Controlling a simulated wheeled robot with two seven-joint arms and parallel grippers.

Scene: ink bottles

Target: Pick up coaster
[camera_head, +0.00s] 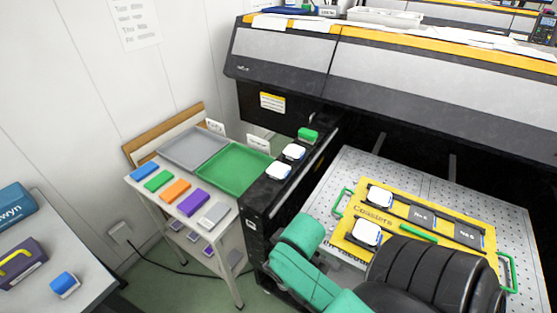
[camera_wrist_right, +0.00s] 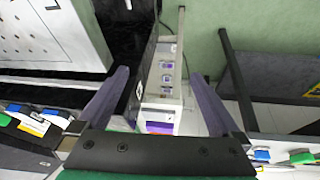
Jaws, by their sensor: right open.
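Two white square coasters, one nearer (camera_head: 367,234) and one farther (camera_head: 379,196), sit on the left side of a yellow jig (camera_head: 408,212) marked "Coasters" in the head view. Two more white squares (camera_head: 278,171) (camera_head: 293,152) lie on the machine's black ledge. Dark plates fill the jig's right slots. My right gripper (camera_wrist_right: 158,75) is open in the right wrist view, with nothing between its fingers and no coaster near them. It points toward the floor and a small rack. My left gripper is in neither view.
The jig lies on a perforated bed (camera_head: 345,168) under the printer (camera_head: 400,75). My arm covers its near edge. A side cart holds a green tray (camera_head: 232,170), a grey tray (camera_head: 190,148) and several coloured blocks. A grey table (camera_head: 50,250) stands at the left.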

